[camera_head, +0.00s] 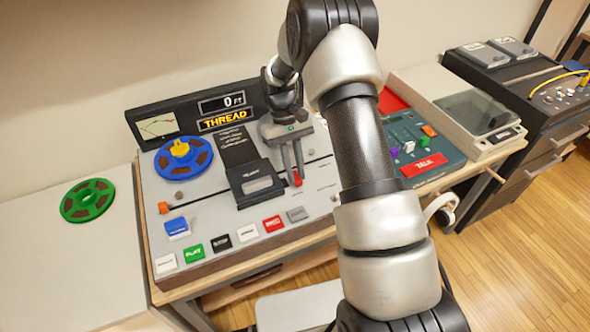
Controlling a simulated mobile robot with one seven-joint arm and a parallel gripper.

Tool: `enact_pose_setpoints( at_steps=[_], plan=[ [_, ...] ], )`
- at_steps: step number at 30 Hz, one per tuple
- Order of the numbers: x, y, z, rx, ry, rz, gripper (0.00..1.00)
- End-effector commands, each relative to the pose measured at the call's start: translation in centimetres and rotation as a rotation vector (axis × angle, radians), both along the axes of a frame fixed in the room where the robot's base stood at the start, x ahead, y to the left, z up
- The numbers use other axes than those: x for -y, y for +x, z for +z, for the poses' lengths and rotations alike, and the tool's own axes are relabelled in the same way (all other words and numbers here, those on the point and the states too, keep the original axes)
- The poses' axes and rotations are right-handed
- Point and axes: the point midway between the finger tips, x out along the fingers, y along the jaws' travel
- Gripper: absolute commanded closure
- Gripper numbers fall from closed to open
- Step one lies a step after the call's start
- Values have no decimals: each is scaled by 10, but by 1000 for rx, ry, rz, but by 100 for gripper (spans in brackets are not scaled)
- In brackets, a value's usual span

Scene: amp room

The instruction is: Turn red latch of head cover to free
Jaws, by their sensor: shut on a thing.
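The tape machine (213,226) stands on the table with a black head cover (258,185) in its middle. The red latch (297,180) is just right of the head cover. My gripper (294,178) points down over the machine, its fingertips at the red latch and shut on it. The fingers hide part of the latch, and I cannot tell which way it is turned. The head cover lies flat on the deck.
A blue reel (184,159) sits on the machine's left side, and a green reel (88,200) lies on the white surface at left. Coloured buttons (247,234) line the front. A mixer panel (411,140) and a turntable (477,113) stand at right.

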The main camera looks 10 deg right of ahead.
Motion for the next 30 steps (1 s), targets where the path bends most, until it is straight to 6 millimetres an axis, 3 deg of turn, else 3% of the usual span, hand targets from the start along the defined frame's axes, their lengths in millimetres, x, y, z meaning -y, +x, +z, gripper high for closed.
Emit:
enact_pose_setpoints(
  at_steps=[1, 2, 5, 17, 23, 30],
  plan=[
    [1, 1, 1, 4, 0, 3, 100],
    [0, 1, 1, 4, 0, 3, 83],
    [0, 1, 1, 3, -1, 2, 66],
    [0, 3, 6, 2, 0, 0, 66],
    [-3, 17, 39, 6, 0, 0, 66],
    [-8, 39, 95, 6, 0, 0, 66]
  ],
)
